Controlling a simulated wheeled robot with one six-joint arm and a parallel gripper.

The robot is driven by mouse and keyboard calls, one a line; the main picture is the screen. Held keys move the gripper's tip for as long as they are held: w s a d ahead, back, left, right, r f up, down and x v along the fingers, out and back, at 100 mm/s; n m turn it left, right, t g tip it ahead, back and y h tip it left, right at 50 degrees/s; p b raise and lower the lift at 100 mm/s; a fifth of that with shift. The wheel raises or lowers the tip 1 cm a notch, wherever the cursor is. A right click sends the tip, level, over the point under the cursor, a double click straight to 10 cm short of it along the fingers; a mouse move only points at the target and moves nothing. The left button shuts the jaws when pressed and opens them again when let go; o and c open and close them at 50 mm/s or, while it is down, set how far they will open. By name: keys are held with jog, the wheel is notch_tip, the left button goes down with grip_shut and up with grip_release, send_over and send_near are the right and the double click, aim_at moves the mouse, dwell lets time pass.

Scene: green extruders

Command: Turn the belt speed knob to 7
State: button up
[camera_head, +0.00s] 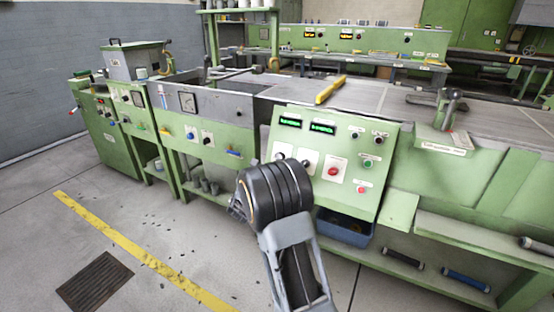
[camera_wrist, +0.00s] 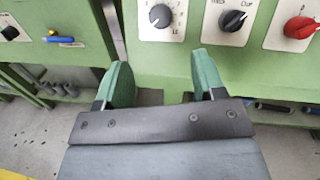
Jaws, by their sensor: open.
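In the head view, this knob (camera_head: 281,157) shows at the lower left of the green control panel (camera_head: 377,143), just above my wrist. My gripper (camera_wrist: 163,74) is open and empty, its two green fingers apart. In the wrist view the fingertips are below the knob, not touching it. In the head view my wrist hides the fingers.
A black selector knob (camera_wrist: 233,20) and a red knob (camera_wrist: 300,27) are to the right of the scaled knob. Two green displays (camera_head: 290,123) sit higher on the panel. A blue bin (camera_head: 342,230) is beneath the panel. Open floor (camera_head: 180,225) lies to the left.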

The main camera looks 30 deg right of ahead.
aim_at(278, 158)
jog(key=b+x, duration=0.1)
jog(key=x, duration=1)
jog(key=shift+w+d+b, duration=0.1)
jog(key=shift+d+b, duration=0.25)
jog(key=shift+b, duration=0.05)
jog(key=shift+c, duration=0.2)
jog(key=c, duration=0.9)
jog(key=shift+o, duration=0.2)
jog(key=shift+f+m+b, duration=0.1)
jog(key=shift+m+b, duration=0.2)
